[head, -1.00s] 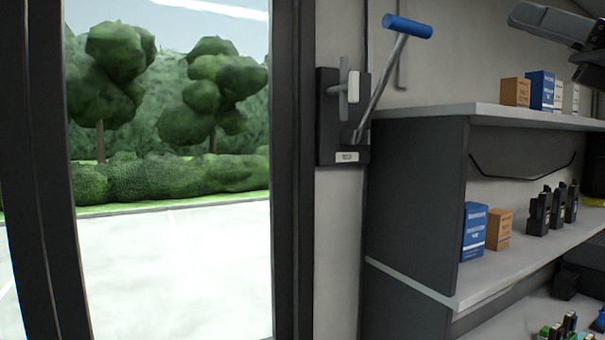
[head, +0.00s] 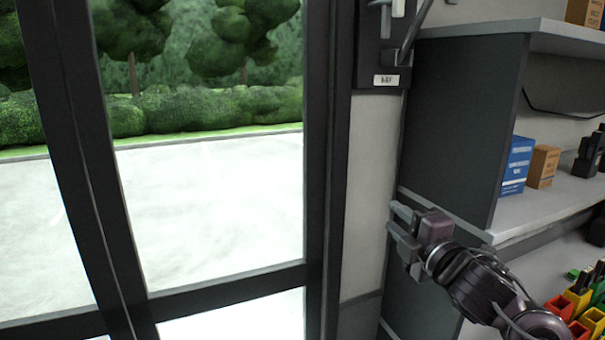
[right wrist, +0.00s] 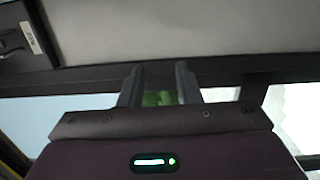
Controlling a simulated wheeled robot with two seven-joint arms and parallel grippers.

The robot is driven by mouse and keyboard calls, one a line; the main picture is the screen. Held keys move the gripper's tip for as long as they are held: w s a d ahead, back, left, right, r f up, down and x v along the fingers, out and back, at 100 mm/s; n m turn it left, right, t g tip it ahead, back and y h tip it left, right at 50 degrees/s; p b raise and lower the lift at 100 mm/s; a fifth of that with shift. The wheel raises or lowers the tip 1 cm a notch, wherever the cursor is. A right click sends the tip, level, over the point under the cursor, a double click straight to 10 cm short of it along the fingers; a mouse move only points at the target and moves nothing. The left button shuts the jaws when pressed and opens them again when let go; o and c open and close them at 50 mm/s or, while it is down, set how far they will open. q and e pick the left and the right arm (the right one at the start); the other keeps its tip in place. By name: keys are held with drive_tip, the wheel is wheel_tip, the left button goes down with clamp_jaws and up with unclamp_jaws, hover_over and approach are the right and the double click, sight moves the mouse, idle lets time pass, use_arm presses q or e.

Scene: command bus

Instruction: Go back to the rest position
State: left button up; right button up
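My right gripper (head: 397,232) is in the lower right of the head view, in front of the wall and the side of the grey shelf unit (head: 455,130). Its two fingers are apart and nothing is between them. The right wrist view also shows the spread, empty fingers (right wrist: 158,85), with the dark door frame and windows beyond. My left gripper is in neither view.
A glazed door (head: 312,200) with dark frames fills the left. A wall-mounted lever unit (head: 378,60) is above my right gripper. Blue (head: 517,165) and orange (head: 543,166) boxes stand on the shelf. Coloured bins (head: 580,305) sit at the lower right, close to my right arm.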

drive_tip(key=s+f+m+g+h, duration=0.25)
drive_tip(key=s+f+m, duration=0.25)
drive_tip(key=f, duration=0.4)
drive_tip(key=s+d+f+m+g+h, duration=0.1)
drive_tip(key=s+f+m+g, duration=0.3)
drive_tip(key=f, duration=0.4)
drive_tip(key=s+f+m+g+h, duration=0.2)
drive_tip(key=s+f+m, duration=0.35)
drive_tip(key=f, duration=0.35)
drive_tip(key=s+f+m+g, duration=0.3)
drive_tip(key=s+f, duration=0.1)
drive_tip(key=s, duration=0.3)
drive_tip(key=s+f+m+g, duration=0.25)
drive_tip(key=s+f, duration=0.25)
drive_tip(key=s, duration=0.3)
wheel_tip(320, 180, down, 28)
drive_tip(key=s+g, duration=0.1)
drive_tip(key=s+d+f, duration=0.2)
drive_tip(key=s+f, duration=0.7)
drive_tip(key=s, duration=0.1)
drive_tip(key=s+d+f+g, duration=0.1)
drive_tip(key=s+d+f, duration=0.1)
drive_tip(key=s+f, duration=0.7)
drive_tip(key=shift+s+d+f+n, duration=0.3)
drive_tip(key=shift+s+n, duration=0.1)
drive_tip(key=shift+s, duration=0.15)
drive_tip(key=shift+s+h, duration=0.1)
drive_tip(key=shift+h, duration=0.15)
